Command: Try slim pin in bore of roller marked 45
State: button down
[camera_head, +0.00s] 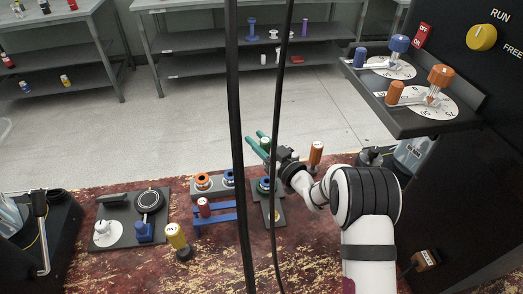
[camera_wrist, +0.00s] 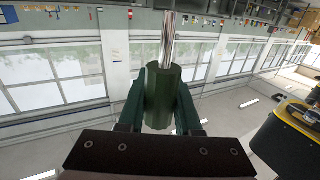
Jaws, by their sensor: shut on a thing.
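My gripper (camera_head: 261,143) has green fingers and is raised above the red, worn bench, left of my arm. In the wrist view my gripper (camera_wrist: 160,108) is shut on a dark green handle (camera_wrist: 163,90) with a bright steel pin (camera_wrist: 168,35) pointing away from the palm. Rollers with coloured rings stand below: an orange-ringed one (camera_head: 202,181), a blue-ringed one (camera_head: 228,175), and one with green and blue (camera_head: 264,185) just under the gripper. The marks on the rollers are too small to read, so I cannot tell which is 45. The held pin is apart from the rollers.
A blue stand (camera_head: 211,217) holds a red-handled piece (camera_head: 204,206). A yellow-handled piece (camera_head: 176,235) stands in front, an orange one (camera_head: 316,153) right of the gripper. A dial fixture plate (camera_head: 120,208) lies left. Dark cables (camera_head: 236,120) hang across the view.

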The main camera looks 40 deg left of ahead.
jog(key=shift+w+d+f+n+g, duration=0.15)
jog(key=shift+w+f+n+g, duration=0.25)
jog(key=shift+f+g, duration=0.15)
jog(key=shift+s, duration=0.1)
jog(key=shift+f, duration=3.15)
jog(key=shift+f, duration=1.15)
jog(key=shift+r, duration=2.55)
